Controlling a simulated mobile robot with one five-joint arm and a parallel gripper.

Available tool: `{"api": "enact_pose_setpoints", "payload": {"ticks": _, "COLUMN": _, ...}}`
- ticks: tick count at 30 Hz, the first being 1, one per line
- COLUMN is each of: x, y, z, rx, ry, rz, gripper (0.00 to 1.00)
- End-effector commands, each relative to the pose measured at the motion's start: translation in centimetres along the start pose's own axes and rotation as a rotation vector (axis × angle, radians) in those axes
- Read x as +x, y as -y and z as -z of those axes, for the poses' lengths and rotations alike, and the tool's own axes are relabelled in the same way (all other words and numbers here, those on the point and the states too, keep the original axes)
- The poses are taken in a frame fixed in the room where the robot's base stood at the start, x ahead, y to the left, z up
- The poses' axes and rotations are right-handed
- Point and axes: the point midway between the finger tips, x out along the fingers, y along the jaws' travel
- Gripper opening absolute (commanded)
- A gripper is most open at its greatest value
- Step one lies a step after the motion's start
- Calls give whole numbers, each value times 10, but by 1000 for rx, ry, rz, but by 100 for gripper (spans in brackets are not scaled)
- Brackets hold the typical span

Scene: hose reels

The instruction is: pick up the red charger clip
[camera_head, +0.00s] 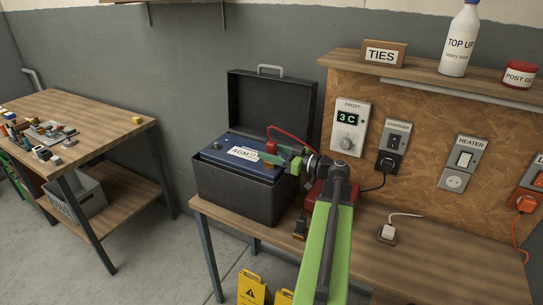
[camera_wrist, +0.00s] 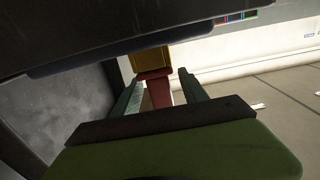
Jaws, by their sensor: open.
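The red charger clip (camera_head: 271,146) is at the right end of the blue battery marked AGM (camera_head: 225,150), which sits in an open black box. A red cable loops from the clip toward the red charger (camera_head: 316,194). My gripper (camera_head: 270,157) reaches in from the right at the clip. In the wrist view the clip's red body (camera_wrist: 158,92) lies between the two fingers of my gripper (camera_wrist: 160,78), with a brownish-yellow part beyond it. The fingers stand apart, open. The clip's far end and its contact with the battery are hard to make out.
The box's raised lid (camera_head: 272,105) stands behind the battery. A panel with switches (camera_head: 395,140) rises behind my arm. Yellow signs (camera_head: 252,290) stand below the bench.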

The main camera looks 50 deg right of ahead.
Motion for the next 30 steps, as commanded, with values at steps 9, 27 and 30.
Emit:
{"api": "enact_pose_setpoints", "payload": {"ticks": 9, "x": 27, "y": -1, "z": 0, "rx": 0, "ry": 0, "rz": -2, "gripper": 51}}
{"api": "enact_pose_setpoints", "payload": {"ticks": 27, "x": 26, "y": -1, "z": 0, "rx": 0, "ry": 0, "rz": -2, "gripper": 0}}
{"api": "enact_pose_setpoints", "payload": {"ticks": 30, "x": 26, "y": -1, "z": 0, "rx": 0, "ry": 0, "rz": -2, "gripper": 0}}
